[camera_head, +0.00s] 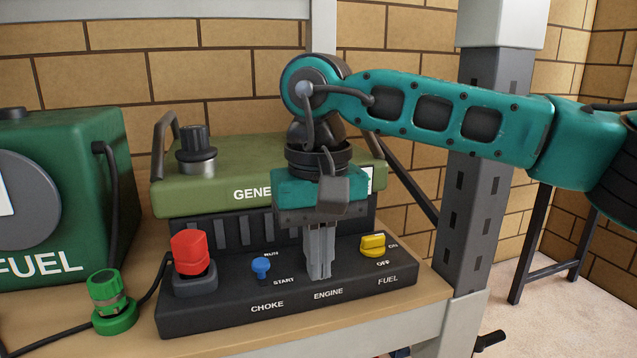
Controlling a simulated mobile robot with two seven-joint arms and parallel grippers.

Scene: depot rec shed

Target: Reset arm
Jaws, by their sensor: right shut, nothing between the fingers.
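My right arm (440,112) is teal and comes in from the right, with its wrist bent downward. My right gripper (319,276) points straight down, shut and empty. Its grey fingers are in front of the dark control panel (215,314), between the blue knob and the yellow knob, above the word ENGINE. I cannot tell whether the fingertips touch the panel. They hide part of the panel behind them. My left gripper is not in view.
The panel carries a red knob (189,252), a blue knob (261,266) and a yellow knob (373,244). The green generator (228,175) stands behind. A green fuel tank (60,190) and a green connector (109,300) are at left. A grey post (468,200) rises at right.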

